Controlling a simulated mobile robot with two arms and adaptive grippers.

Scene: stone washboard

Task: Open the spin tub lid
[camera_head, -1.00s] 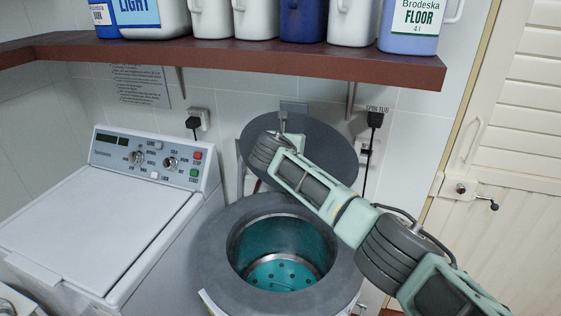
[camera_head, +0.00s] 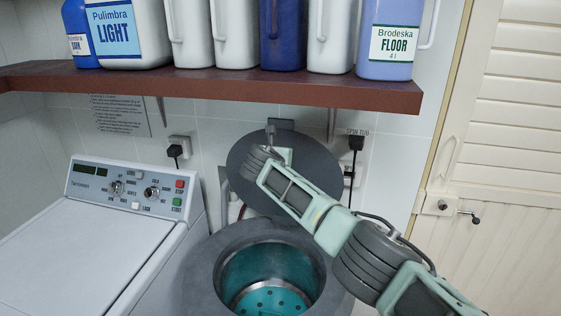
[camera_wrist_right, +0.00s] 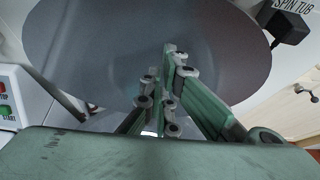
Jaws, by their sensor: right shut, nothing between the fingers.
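The round dark grey spin tub lid (camera_head: 318,174) stands raised and tilted back behind the tub, near the wall. The spin tub (camera_head: 205,262) is open below it, with a teal inside and a holed drum floor. My right arm reaches in from the right across the lid. Its wrist hides much of the gripper in the head view. In the right wrist view my right gripper (camera_wrist_right: 170,58) is shut and empty, with its fingertips in front of the lid's face (camera_wrist_right: 100,50). I cannot tell whether they touch it. My left gripper is not in view.
A white washing machine (camera_head: 75,250) stands left of the tub. A brown shelf (camera_head: 220,86) with several bottles runs above the lid. A black plug (camera_head: 356,143) and cord hang on the wall to its right. A cream slatted door (camera_head: 510,150) is at far right.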

